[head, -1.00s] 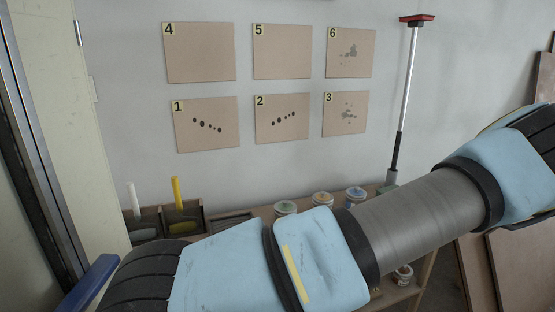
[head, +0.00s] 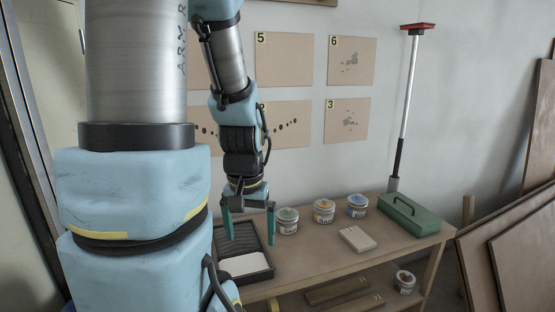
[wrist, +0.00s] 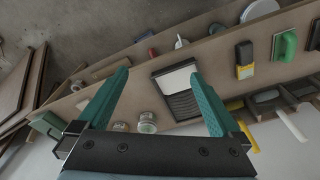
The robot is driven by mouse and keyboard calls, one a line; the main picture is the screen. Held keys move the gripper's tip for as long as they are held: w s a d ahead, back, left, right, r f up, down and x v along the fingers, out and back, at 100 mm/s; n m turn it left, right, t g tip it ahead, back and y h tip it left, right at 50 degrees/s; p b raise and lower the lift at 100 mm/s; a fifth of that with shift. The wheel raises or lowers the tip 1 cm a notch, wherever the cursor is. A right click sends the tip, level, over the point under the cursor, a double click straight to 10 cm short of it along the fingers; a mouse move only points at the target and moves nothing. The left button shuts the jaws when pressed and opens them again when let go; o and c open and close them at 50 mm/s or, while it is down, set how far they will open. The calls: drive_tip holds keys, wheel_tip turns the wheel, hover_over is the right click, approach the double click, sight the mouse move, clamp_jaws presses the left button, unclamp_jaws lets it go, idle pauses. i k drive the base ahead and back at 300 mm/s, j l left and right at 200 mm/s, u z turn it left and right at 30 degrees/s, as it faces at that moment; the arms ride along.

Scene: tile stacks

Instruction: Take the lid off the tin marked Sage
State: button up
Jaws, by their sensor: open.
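My gripper (head: 249,226) is open and empty, pointing down, left of the green-topped tin and over the black tray. In the wrist view the green-topped tin (wrist: 147,123) shows between the fingers, low in the picture, apart from them.
A black ridged tray (head: 262,271) sits left on the bench (head: 315,263). A pale block (head: 357,239) lies in front of the tins, and a green box with a handle (head: 410,216) stands right. Boards lean at the right.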

sight(287, 214)
drive_tip(key=i+l+u, duration=0.1)
drive_tip(key=l+u, duration=1.35)
drive_tip(key=k+l, duration=0.05)
